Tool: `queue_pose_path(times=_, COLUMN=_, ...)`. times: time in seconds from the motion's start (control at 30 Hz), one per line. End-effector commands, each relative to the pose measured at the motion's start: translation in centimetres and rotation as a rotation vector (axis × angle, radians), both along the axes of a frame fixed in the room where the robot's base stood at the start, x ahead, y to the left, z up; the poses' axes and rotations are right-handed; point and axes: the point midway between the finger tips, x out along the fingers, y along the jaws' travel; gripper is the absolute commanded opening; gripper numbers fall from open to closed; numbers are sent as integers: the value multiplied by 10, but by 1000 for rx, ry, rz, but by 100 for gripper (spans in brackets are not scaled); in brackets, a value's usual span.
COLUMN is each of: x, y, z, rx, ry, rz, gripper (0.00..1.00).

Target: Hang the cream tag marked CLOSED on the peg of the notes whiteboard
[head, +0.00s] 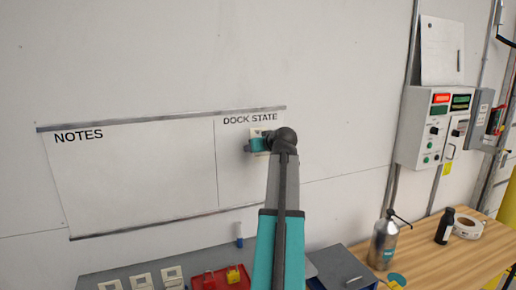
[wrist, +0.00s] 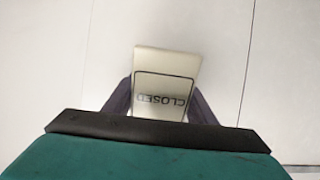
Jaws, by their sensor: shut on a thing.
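The cream tag (wrist: 165,82) marked CLOSED is between my gripper's fingers in the wrist view, its lettering upside down there. My gripper (wrist: 160,108) is shut on it. In the head view my gripper (head: 258,142) is in front of the DOCK STATE part of the whiteboard (head: 135,175), and only a small cream patch of the tag (head: 256,132) shows. The arm and gripper cover part of that panel. I cannot make out a peg, or whether the tag touches the board.
Below the board a grey bench holds several cream tags (head: 142,281) and a red tray (head: 207,281). At right a wooden bench (head: 430,262) carries a metal bottle (head: 383,243), a black bottle (head: 445,227) and a tape roll (head: 468,227). A control box (head: 430,130) is on the wall.

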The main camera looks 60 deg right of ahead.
Motion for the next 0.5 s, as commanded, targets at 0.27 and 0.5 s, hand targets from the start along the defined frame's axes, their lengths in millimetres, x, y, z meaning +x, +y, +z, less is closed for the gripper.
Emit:
queue_pose_path(times=0.27, x=5, y=0, z=-2, rx=1, ry=-1, rz=5, gripper=73)
queue_pose_path(times=0.5, x=6, y=2, z=-2, rx=4, ry=-2, rz=9, gripper=73)
